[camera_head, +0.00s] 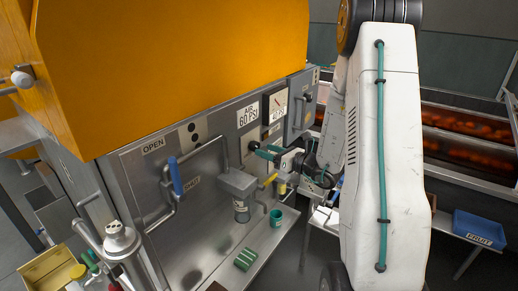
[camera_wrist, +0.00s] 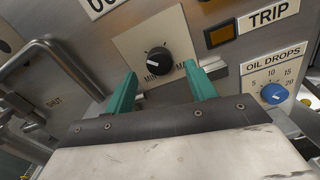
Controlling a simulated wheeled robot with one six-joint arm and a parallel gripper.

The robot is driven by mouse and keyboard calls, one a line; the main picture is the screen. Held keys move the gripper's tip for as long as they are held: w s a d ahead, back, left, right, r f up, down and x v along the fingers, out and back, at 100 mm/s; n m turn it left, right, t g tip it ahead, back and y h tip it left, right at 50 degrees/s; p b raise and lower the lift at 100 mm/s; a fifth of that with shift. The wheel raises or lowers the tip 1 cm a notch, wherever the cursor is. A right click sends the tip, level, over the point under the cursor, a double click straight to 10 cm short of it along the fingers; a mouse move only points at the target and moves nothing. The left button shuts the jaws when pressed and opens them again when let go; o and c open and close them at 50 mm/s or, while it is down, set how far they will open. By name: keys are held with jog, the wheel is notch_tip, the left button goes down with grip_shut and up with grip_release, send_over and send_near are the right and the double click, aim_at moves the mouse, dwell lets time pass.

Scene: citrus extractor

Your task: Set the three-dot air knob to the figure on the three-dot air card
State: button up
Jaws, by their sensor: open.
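A white card reading AIR 60 PSI (camera_head: 249,113) is on the grey machine front in the head view. I cannot make out dots on it. In the wrist view, a black round knob (camera_wrist: 157,61) sits on a pale plate marked MIN and MAX. Its white pointer mark is on the lower left, towards MIN. No dots are readable by this knob. My gripper (camera_head: 260,149) has teal fingers and is at the panel below the card. In the wrist view its fingers (camera_wrist: 160,72) are open, one either side of and below the knob, apparently not gripping it.
A blue OIL DROPS knob (camera_wrist: 274,94) and a TRIP label (camera_wrist: 268,14) are right of the black knob. A framed plate with a red mark (camera_head: 277,104) is right of the card. A blue-handled lever (camera_head: 176,177) and grey spout (camera_head: 238,183) stick out at left.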

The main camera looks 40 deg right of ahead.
aim_at(258, 147)
jog(key=x, duration=0.4)
jog(key=c, duration=1)
jog(key=shift+m, duration=4.4)
